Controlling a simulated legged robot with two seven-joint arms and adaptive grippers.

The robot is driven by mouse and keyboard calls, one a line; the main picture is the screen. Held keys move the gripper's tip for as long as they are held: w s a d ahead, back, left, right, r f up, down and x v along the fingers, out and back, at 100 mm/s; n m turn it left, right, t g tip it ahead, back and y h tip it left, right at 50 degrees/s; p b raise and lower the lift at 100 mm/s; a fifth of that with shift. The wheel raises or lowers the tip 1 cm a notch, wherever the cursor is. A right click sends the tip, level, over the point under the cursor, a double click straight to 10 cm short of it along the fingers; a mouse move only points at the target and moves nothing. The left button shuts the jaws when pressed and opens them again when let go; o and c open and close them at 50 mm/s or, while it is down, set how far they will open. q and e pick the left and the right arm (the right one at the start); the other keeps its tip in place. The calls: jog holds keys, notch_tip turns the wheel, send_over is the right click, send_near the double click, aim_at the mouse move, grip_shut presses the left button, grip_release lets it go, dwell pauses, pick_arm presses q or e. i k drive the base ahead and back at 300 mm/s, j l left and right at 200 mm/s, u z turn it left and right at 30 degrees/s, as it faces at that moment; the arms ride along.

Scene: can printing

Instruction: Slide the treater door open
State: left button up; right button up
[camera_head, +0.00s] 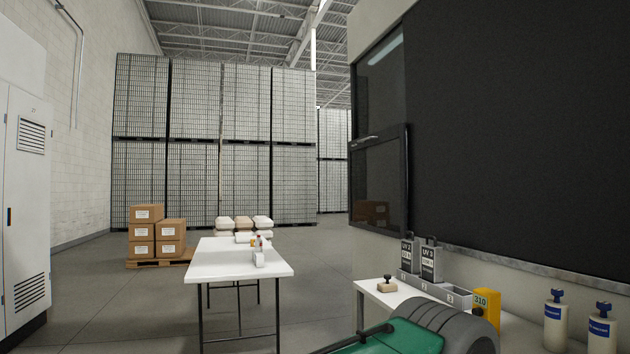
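A dark glass door panel (380,180) in a black frame is set in the side of the pale machine on the right. A small light handle or bar shows at its top left. A second dark pane (381,88) is above it. A large black panel (520,130) fills the machine face further right. I cannot tell for sure which panel is the treater door, or whether the glass one is fully shut. Neither of my grippers can be made out in the view.
A side table (372,290) below the machine holds grey numbered bins (436,290), a stamp (387,284) and a yellow box (487,303). Two white bottles (555,322) stand at right. A white table (238,256), stacked cartons (157,230) and a cabinet (25,200) are left. Floor between is clear.

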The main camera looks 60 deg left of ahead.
aim_at(377, 160)
jog(key=u, duration=1.55)
jog(key=i+j+u, duration=0.45)
jog(key=i, duration=0.65)
jog(key=i+u, duration=0.3)
jog(key=i, duration=0.7)
jog(key=i+z, duration=0.2)
jog(key=i, duration=0.3)
jog(key=i+j+z, duration=0.2)
jog(key=i, duration=0.25)
jog(key=i+j+z, duration=0.25)
jog(key=i, duration=0.2)
jog(key=i+j+z, duration=0.2)
jog(key=i, duration=0.25)
